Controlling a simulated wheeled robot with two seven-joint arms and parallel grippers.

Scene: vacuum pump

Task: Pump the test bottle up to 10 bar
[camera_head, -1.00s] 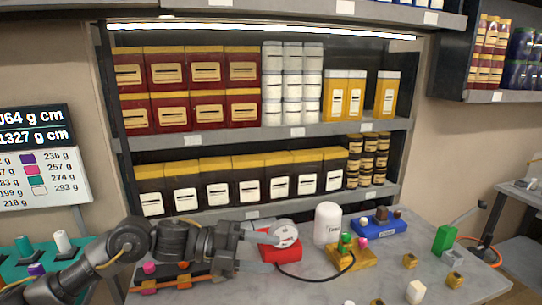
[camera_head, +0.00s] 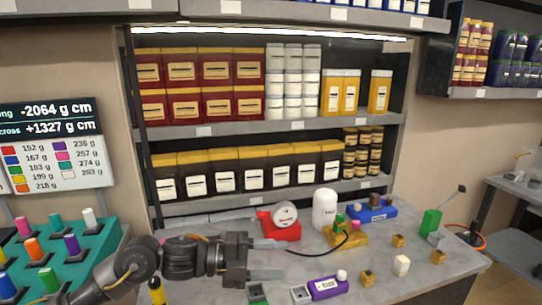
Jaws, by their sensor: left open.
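A white domed bottle (camera_head: 325,211) stands upright at the back of the grey bench. Left of it sits a red block with a round white gauge (camera_head: 284,216); I cannot read its needle. A green block with a lever (camera_head: 431,221) stands far right. My left gripper (camera_head: 278,258) is open and empty, its fingers pointing right, in front of the red gauge block and apart from it. My right gripper is not in view.
A blue block (camera_head: 373,213) with knobs stands behind the yellow one. A teal peg rack (camera_head: 85,248) stands left. Full shelves (camera_head: 225,131) rise behind the bench.

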